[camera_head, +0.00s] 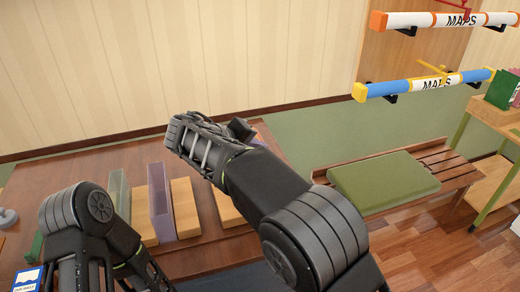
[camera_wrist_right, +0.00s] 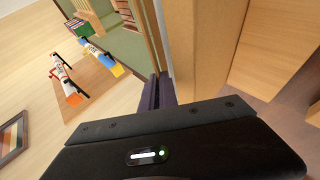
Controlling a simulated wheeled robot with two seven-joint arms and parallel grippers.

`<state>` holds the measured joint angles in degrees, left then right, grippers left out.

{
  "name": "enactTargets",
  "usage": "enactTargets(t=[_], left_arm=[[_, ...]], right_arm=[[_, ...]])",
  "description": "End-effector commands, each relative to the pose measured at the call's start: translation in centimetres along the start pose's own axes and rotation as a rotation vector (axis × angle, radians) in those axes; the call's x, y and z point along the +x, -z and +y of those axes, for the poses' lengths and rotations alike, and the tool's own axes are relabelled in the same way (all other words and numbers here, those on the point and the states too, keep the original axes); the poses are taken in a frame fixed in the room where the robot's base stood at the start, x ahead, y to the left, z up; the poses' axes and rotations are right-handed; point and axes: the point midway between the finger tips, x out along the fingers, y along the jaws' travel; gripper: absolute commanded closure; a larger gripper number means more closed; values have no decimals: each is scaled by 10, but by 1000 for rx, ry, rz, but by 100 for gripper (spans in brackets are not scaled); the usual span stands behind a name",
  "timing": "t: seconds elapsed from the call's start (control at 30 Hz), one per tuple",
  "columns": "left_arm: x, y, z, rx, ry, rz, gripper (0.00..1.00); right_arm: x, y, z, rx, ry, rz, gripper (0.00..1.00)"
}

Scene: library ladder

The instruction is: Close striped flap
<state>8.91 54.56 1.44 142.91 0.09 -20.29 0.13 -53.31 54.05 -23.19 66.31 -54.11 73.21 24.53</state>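I cannot make out a striped flap in either view. In the head view my right arm reaches up and left over the brown table (camera_head: 85,167), and its far end hides part of the tabletop. In the right wrist view the black body of my right gripper (camera_wrist_right: 158,95) fills the bottom. A dark narrow piece beyond it sits beside a pale wooden upright (camera_wrist_right: 193,45); I cannot tell whether the fingers are open or touch anything. My left arm is at the lower left of the head view, with its gripper out of sight.
A purple panel (camera_head: 160,203), a greenish panel (camera_head: 118,194) and wooden blocks (camera_head: 185,208) stand on the table. A bench with a green cushion (camera_head: 384,182) is to the right. Map tubes (camera_head: 425,85) hang on the wall. Wooden floor is clear at lower right.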

Motion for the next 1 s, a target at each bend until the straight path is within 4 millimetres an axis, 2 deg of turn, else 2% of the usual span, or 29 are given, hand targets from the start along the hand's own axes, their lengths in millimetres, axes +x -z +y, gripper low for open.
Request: enactTargets(t=[0.23,0.67,0.9,1.0], left_arm=[[8,1,-2,2,-3,2,100],[8,1,-2,2,-3,3,100],[8,1,-3,2,-3,3,100],[8,1,-3,2,-3,3,100]], right_arm=[[0,0,-6,-36,-87,2,100],[0,0,-5,-43,-103,1,100],[0,0,-5,-43,-103,1,80],[0,0,-6,-43,-102,0,75]])
